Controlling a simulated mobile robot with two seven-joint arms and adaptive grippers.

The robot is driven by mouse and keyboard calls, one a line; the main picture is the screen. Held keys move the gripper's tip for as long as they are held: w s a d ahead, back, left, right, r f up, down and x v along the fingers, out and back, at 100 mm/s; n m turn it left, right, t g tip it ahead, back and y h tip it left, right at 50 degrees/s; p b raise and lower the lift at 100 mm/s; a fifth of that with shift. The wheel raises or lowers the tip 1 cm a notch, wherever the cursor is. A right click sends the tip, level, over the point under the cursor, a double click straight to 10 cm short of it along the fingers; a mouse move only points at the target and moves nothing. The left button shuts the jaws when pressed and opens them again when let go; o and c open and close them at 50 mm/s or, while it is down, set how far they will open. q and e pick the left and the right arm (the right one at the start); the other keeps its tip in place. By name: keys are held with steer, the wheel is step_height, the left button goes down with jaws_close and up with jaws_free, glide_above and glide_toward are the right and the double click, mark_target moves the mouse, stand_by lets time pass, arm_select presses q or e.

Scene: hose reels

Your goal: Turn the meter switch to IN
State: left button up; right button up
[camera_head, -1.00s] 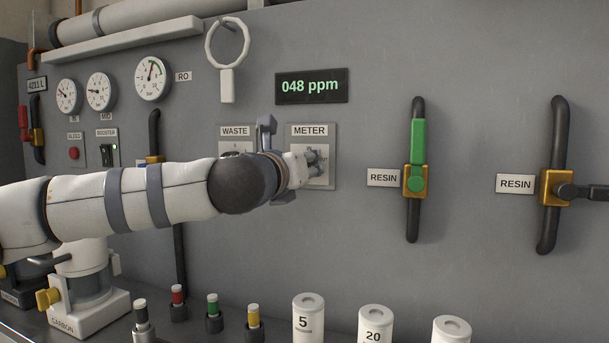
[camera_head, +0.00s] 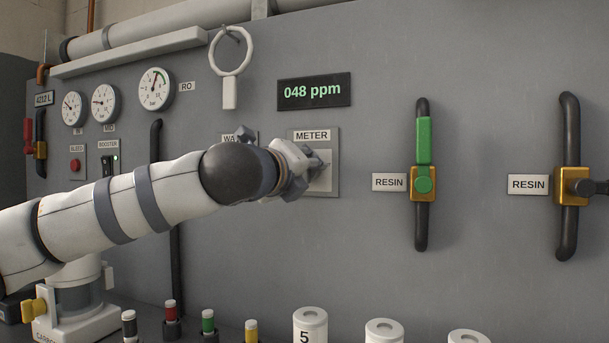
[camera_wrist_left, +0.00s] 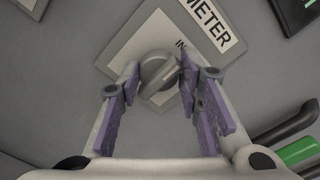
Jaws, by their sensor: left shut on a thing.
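The meter switch (camera_wrist_left: 158,72) is a grey round knob with a raised ridge on a pale square plate (camera_wrist_left: 128,52). The METER label (camera_wrist_left: 210,20) lies along the plate, and the letters IN show beside the knob. The ridge slants from lower left to upper right in the wrist view; I cannot tell which end is its pointer. My left gripper (camera_wrist_left: 158,80) is shut on the knob, one purple-padded finger on each side. In the head view my left gripper (camera_head: 312,172) is at the meter plate (camera_head: 333,148) and hides the knob. My right gripper is not in view.
The WASTE plate (camera_head: 226,139) is partly hidden behind my left wrist. A green-handled resin valve (camera_head: 424,150) and another resin valve (camera_head: 570,175) are to the right. Several bottles and canisters (camera_head: 310,325) stand below. The panel between meter and resin valve is clear.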

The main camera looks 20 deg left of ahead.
arm_select(q)
steer(key=shift+f, duration=0.1)
stand_by(0.3)
steer(key=o, duration=1.1)
steer(key=shift+a, duration=0.1)
steer(key=s, duration=1.2)
steer(key=shift+a, duration=0.2)
